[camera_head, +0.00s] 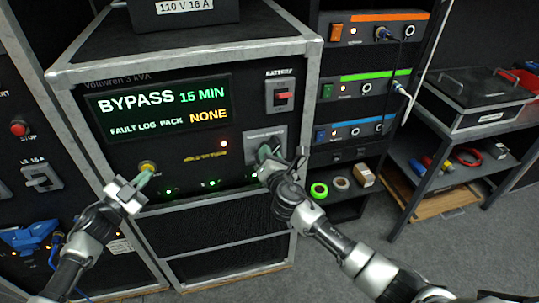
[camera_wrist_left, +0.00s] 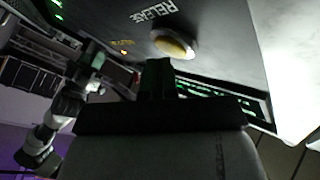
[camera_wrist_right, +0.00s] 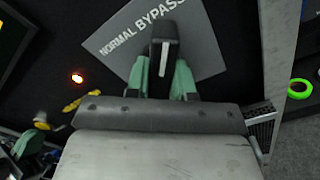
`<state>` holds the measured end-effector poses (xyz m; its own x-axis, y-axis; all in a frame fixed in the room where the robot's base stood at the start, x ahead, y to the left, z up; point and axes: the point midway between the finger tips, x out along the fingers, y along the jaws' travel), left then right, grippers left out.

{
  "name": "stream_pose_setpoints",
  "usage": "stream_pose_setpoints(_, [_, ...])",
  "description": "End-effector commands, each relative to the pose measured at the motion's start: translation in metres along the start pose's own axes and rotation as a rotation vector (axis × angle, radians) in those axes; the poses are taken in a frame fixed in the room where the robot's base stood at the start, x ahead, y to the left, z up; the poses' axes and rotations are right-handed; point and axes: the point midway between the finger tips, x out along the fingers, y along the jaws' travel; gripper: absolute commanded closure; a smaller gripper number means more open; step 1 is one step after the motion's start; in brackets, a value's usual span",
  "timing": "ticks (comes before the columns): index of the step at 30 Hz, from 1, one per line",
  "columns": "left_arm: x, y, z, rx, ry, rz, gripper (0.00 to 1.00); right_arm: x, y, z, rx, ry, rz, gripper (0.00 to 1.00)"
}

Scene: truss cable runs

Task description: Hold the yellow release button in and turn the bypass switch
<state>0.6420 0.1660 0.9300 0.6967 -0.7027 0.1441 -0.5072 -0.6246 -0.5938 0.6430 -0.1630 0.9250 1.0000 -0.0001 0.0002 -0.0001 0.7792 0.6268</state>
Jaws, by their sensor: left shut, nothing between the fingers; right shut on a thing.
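The yellow release button (camera_head: 147,167) sits low on the left of the cabinet front. It also shows in the left wrist view, round in a pale ring, under the word RELEASE (camera_wrist_left: 172,43). My left gripper (camera_head: 142,180) is shut and empty, its fingertips right at the button; I cannot tell whether they touch it or press it in. The bypass switch is a black handle (camera_wrist_right: 164,35) on a grey plate (camera_wrist_right: 119,44) marked NORMAL BYPASS. My right gripper (camera_head: 268,155) is shut on this handle, a green finger on each side. The fingers partly hide the handle.
The display (camera_head: 158,109) reads BYPASS 15 MIN, FAULT LOG PACK NONE. A battery switch (camera_head: 283,96) with a red lever is above the bypass plate. A rack (camera_head: 368,90) of units stands to the right, with tape rolls (camera_head: 319,190) on its lower shelf.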

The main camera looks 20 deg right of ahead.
Motion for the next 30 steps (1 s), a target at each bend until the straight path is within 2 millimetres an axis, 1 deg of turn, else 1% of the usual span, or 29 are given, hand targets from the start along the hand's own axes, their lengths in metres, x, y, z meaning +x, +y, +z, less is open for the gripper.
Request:
stream_pose_setpoints(3, [0.0001, -0.0004, 0.0, 0.0, 0.0, -0.001, 1.0, -0.0002, 0.0001, -0.0005, 0.054, 0.001, 0.0, 1.0])
stream_pose_setpoints(9, [0.0001, -0.0004, 0.0, 0.0, 0.0, -0.001, 1.0, -0.0002, 0.0001, -0.0004, 0.109, 0.001, 0.0, 1.0])
stream_pose_setpoints(24, [0.0, -0.0004, 0.0001, 0.0, -0.001, -0.001, 1.0, -0.0002, 0.0, -0.0005, 0.129, 0.001, 0.0, 1.0])
stream_pose_setpoints(25, [0.0, -0.0004, 0.0001, 0.0, -0.001, -0.001, 1.0, -0.0002, 0.0, -0.0005, 0.129, 0.001, 0.0, 0.75])
stream_pose_setpoints(27, [0.0, -0.0004, 0.0001, 0.0, -0.001, -0.001, 1.0, -0.0002, 0.0, -0.0004, 0.128, 0.001, 0.0, 0.64])
stream_pose_setpoints(30, [0.0, -0.0004, 0.0, 0.0, 0.0, -0.001, 1.0, -0.0002, 0.0, -0.0004, 0.126, 0.001, 0.0, 0.51])
